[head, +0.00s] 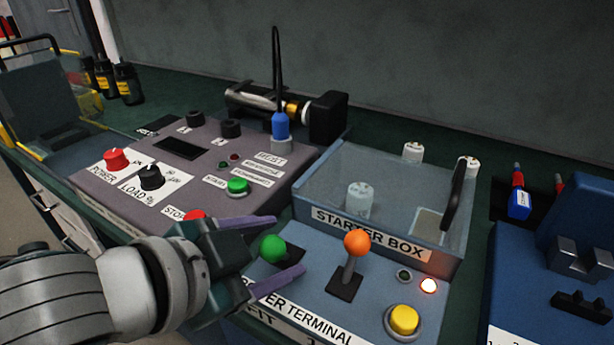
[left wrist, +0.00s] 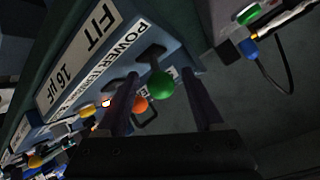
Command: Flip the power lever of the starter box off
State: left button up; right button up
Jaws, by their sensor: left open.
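The starter box (head: 440,263) is a blue box with a clear-walled tray at its back. On its front panel stand a green-knobbed lever (head: 272,248) and an orange-knobbed lever (head: 356,243). No readable label marks either as the power lever. My left gripper (head: 286,246) is open, with its fingers on either side of the green knob. In the left wrist view, the green knob (left wrist: 160,85) shows between the fingers, and the orange knob (left wrist: 141,104) lies beyond, by the left finger. I cannot tell whether a finger touches the green knob. My right gripper is out of view.
The yellow button (head: 404,320) and lit red lamp (head: 428,286) are right of the levers. A grey control panel (head: 120,195) with knobs and buttons stands close on the left. A blue unit (head: 560,290) stands at the right. A cable (head: 276,70) rises at the back.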

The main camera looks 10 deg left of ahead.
pick_arm(q)
jog(key=p+v, duration=0.2)
jog(key=v, duration=0.8)
jog(key=s+a+r+n+g+y+p, duration=0.2)
jog(key=s+a+r+n+g+p, duration=0.1)
jog(key=s+r+n+p, duration=0.3)
jog(key=s+a+r+n+g+y+p, duration=0.35)
jog(key=s+r+p, duration=0.3)
jog(key=p, duration=0.25)
notch_tip(320, 180, up, 35)
jog(key=p, duration=3.4)
jog(key=shift+d+f+h, duration=0.15)
jog(key=shift+d+h, duration=0.2)
jog(key=shift+d, duration=0.1)
